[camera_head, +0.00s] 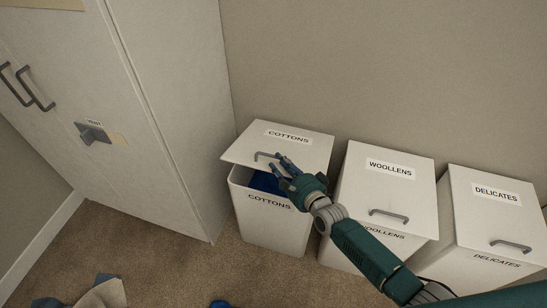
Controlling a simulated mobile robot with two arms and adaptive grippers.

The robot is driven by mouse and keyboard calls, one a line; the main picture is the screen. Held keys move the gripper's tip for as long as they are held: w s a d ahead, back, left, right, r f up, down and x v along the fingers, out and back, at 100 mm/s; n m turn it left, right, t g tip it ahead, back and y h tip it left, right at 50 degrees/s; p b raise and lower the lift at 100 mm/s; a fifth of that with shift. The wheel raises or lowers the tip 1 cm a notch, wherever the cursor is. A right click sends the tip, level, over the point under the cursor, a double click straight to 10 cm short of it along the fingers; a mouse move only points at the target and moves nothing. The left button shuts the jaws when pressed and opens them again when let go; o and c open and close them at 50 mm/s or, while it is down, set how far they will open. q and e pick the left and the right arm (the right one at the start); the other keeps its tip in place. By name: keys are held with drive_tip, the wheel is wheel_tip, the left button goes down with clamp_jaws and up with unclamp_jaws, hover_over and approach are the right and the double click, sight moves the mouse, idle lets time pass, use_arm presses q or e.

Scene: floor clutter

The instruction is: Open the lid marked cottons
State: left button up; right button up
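The cottons lid (303,144) is white with a COTTONS label and a grey bar handle (266,155). It is tilted up at its front edge, leaving a gap above the white cottons bin (275,229). Blue cloth (264,183) shows inside through the gap. My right gripper (280,171) is at the lid's front edge, by the right end of the handle. My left gripper is not in view.
The closed woollens bin (389,190) and delicates bin (485,215) stand to the right, under my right arm. A tall white cabinet (165,110) stands close on the left. Cloths (103,293) and a blue item (220,304) lie on the carpet in front.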

sight(274, 157)
drive_tip(key=x, duration=0.5)
drive_tip(key=shift+b, duration=0.4)
clamp_jaws()
